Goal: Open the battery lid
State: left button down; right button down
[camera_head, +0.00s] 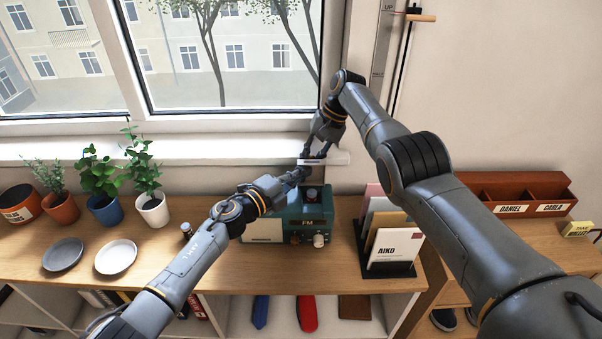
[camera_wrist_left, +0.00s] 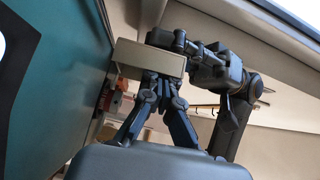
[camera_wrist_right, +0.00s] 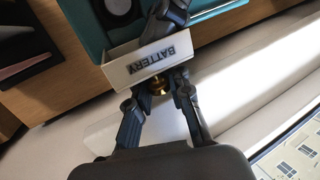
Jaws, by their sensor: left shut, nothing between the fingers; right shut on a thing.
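A teal radio (camera_head: 318,212) stands on the wooden shelf top below the window. Its pale battery lid, lettered BATTERY (camera_wrist_right: 152,66), stands out from the teal body in the right wrist view. It also shows as a cream block in the left wrist view (camera_wrist_left: 148,58). A brass knob (camera_wrist_right: 158,88) is on the lettered face. My right gripper (camera_head: 316,152), behind the radio, is shut on this knob, with its fingers (camera_wrist_right: 160,80) around it. My left gripper (camera_head: 306,173) is shut and empty above the radio, its fingertips (camera_wrist_left: 166,78) close to the lid; I cannot tell whether they touch.
A letter holder (camera_head: 390,268) stands right of the radio. Potted plants (camera_head: 153,209) and two plates (camera_head: 116,257) are to the left. A small bottle (camera_head: 187,230) stands near my left forearm. The window sill (camera_head: 200,178) runs behind the radio. A wooden mail box (camera_head: 480,182) is further right.

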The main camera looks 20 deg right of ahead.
pick_arm(q)
jog(key=shift+w, duration=0.1)
pick_arm(e)
jog(key=shift+w+d+r, duration=0.25)
jog(key=shift+w+r, duration=0.05)
jog(key=shift+r, duration=0.25)
pick_arm(q)
jog(key=shift+w+r, duration=0.15)
jog(key=shift+w, duration=0.15)
pick_arm(e)
jog(key=shift+a, duration=0.1)
pick_arm(q)
jog(key=shift+w+a+n+y, duration=0.25)
jog(key=shift+a+n+y, duration=0.05)
pick_arm(e)
jog(key=shift+s+a+r, duration=0.15)
jog(key=shift+s+a, duration=0.05)
jog(key=shift+a, duration=0.1)
jog(key=c, duration=1.7)
grip_release()
pick_arm(q)
jog(key=shift+d, duration=0.5)
pick_arm(e)
jog(key=o, duration=0.4)
jog(key=shift+d, duration=0.5)
jog(key=shift+o, duration=0.2)
jog(key=shift+a+f, duration=0.15)
jog(key=shift+f, duration=0.25)
